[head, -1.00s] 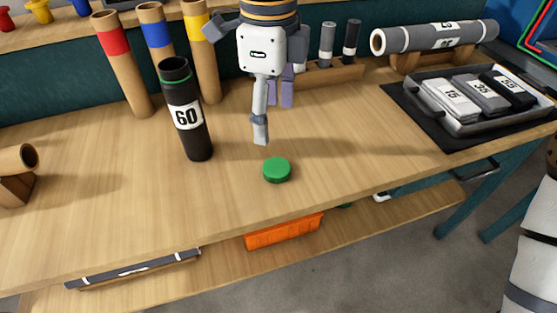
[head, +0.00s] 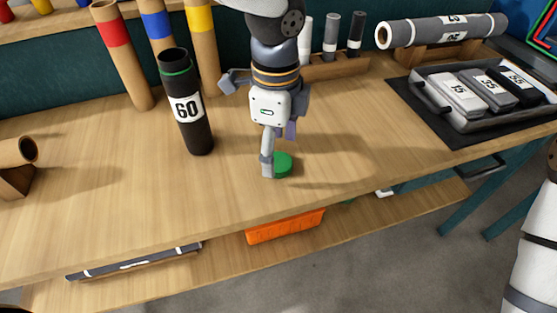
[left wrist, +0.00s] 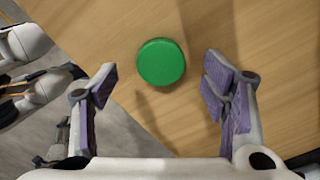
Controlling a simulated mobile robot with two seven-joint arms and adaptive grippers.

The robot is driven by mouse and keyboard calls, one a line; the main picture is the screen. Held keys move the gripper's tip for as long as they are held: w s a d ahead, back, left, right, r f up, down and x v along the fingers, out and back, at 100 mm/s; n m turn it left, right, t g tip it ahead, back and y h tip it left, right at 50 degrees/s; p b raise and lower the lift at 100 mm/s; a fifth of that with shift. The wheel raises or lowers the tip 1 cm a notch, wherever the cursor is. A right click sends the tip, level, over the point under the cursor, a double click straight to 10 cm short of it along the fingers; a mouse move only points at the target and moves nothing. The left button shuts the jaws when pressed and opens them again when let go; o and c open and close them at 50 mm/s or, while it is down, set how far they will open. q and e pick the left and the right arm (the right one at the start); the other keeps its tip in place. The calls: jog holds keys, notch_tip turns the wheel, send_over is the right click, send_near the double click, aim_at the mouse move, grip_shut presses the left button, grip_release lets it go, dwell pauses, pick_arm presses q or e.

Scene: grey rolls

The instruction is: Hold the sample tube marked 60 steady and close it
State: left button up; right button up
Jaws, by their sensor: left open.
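The black sample tube marked 60 (head: 188,110) stands upright on the wooden workbench, with an open dark mouth and a green ring near its top. The green cap (head: 285,165) lies flat on the bench to the right of the tube, near the front edge. My left gripper (head: 277,157) points down just above the cap, and one finger hides part of it. In the left wrist view the cap (left wrist: 161,62) shows whole, ahead of and between the two spread purple-padded fingers (left wrist: 162,75). The left gripper is open and empty. My right gripper is not seen.
Cardboard tubes with red, blue and yellow bands (head: 157,35) stand behind the tube. A grey tray (head: 430,95) with numbered blocks is at the right. A grey roll (head: 440,31) lies on a stand at the back. An orange bin (head: 285,226) is below.

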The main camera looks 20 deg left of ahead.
pick_arm(q)
notch_tip(320, 180, down, 3)
jog(key=shift+r, duration=0.1)
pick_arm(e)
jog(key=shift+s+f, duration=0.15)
pick_arm(q)
jog(key=c, duration=0.9)
jog(key=shift+r, duration=0.15)
jog(key=shift+r, duration=0.25)
notch_tip(320, 180, up, 3)
jog(key=shift+w+f, duration=0.1)
jog(key=s+d+r, duration=0.2)
jog(key=s+r, duration=0.1)
jog(key=s, duration=0.1)
jog(key=s+d+r+p, duration=0.1)
jog(key=s+d+r, duration=0.1)
jog(key=s+r, duration=0.1)
jog(key=s+d+r, duration=0.1)
jog(key=s+r, duration=0.2)
jog(key=s, duration=0.3)
jog(key=shift+d+r, duration=0.25)
jog(key=shift+d, duration=0.15)
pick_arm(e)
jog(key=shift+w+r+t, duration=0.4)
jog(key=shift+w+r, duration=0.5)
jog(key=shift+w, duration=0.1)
